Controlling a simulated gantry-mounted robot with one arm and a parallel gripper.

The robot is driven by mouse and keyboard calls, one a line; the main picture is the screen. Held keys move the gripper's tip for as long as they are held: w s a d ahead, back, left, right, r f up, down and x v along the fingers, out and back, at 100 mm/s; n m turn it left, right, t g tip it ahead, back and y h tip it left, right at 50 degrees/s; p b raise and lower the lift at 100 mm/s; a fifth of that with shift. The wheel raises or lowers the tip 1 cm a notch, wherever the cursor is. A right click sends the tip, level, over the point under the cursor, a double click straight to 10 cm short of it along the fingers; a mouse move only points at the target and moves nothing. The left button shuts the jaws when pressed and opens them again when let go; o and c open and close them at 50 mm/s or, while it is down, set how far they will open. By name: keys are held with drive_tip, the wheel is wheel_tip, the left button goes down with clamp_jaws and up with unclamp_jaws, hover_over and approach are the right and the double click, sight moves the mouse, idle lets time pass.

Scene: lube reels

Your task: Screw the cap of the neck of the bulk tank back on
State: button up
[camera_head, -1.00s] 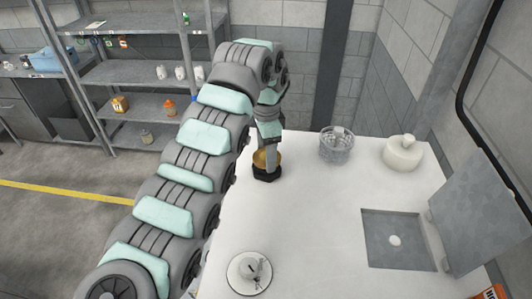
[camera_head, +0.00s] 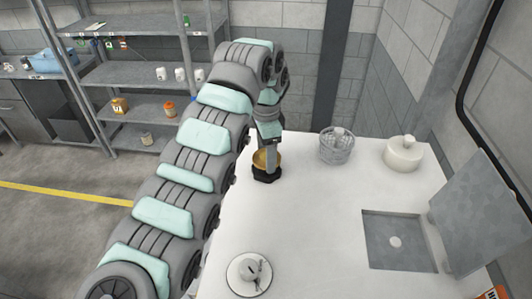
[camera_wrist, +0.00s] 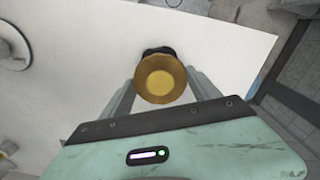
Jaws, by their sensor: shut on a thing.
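The brass-coloured cap (camera_head: 262,159) sits at a dark, angular neck (camera_head: 267,175) on the left rear part of the white tank top (camera_head: 320,215). My gripper (camera_head: 268,153) points down at it and is shut on the cap. In the wrist view the round cap (camera_wrist: 160,79) lies between my two fingers, with part of the dark neck (camera_wrist: 157,51) showing behind it. The cap hides most of the neck there. I cannot tell whether the cap's thread is engaged.
A clear basket-like strainer (camera_head: 336,146) and a white lidded round fitting (camera_head: 403,153) stand at the back right. An open square hatch (camera_head: 398,240) with its raised lid (camera_head: 480,215) is at right. A round fitting with a handle (camera_head: 248,273) is at front. The middle is clear.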

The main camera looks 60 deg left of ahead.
drive_tip(key=shift+f+b, duration=0.6)
idle(0.3)
drive_tip(key=m+b, duration=0.1)
drive_tip(key=m, duration=0.3)
drive_tip(key=shift+m, duration=0.6)
drive_tip(key=shift+a, duration=0.1)
drive_tip(key=m, duration=0.3)
drive_tip(key=shift+m, duration=1.1)
